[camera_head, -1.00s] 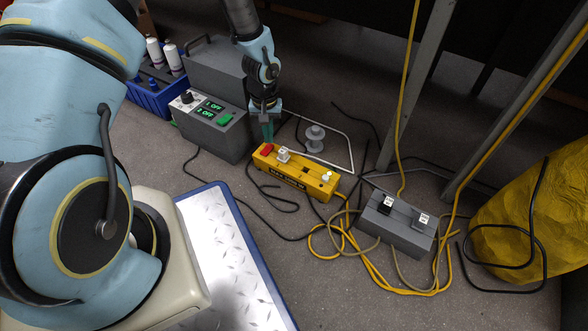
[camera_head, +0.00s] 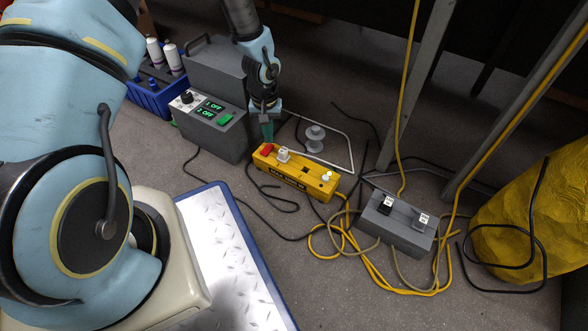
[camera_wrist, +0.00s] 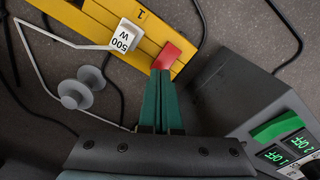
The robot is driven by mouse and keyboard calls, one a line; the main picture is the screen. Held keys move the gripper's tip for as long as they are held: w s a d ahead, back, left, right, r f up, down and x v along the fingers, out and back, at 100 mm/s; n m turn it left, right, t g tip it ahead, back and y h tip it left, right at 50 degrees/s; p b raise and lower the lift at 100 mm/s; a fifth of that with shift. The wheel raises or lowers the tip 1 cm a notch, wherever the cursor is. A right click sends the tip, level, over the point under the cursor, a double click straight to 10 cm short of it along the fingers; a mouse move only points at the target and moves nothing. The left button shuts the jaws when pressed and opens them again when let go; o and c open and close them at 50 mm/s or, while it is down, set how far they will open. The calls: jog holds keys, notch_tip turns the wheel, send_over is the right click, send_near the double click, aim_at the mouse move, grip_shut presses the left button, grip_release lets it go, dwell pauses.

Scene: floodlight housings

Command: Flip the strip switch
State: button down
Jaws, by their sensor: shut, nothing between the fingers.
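The yellow power strip (camera_head: 297,174) lies on the floor in the middle of the head view. Its red switch (camera_head: 267,150) is at its left end, and a white plug (camera_head: 283,155) sits beside the switch. In the wrist view the red switch (camera_wrist: 171,56) is right at the tips of my gripper (camera_wrist: 162,75), and the plug marked 500 W (camera_wrist: 126,36) is to its left. My gripper (camera_head: 267,138) points down at the switch end of the strip with green fingers closed together. The fingertips overlap the switch's near edge; I cannot tell if they touch it.
A grey box (camera_head: 212,124) with a green rocker and displays reading "1 OFF" and "2 OFF" stands close left of my gripper. A grey spool (camera_head: 315,138) lies behind the strip. A grey socket box (camera_head: 397,222) and loose cables are to the right.

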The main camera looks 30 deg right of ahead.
jog(key=shift+f+b, duration=0.45)
jog(key=shift+f, duration=0.45)
dwell(0.3)
jog(key=shift+r+p, duration=3.25)
jog(key=shift+r, duration=0.3)
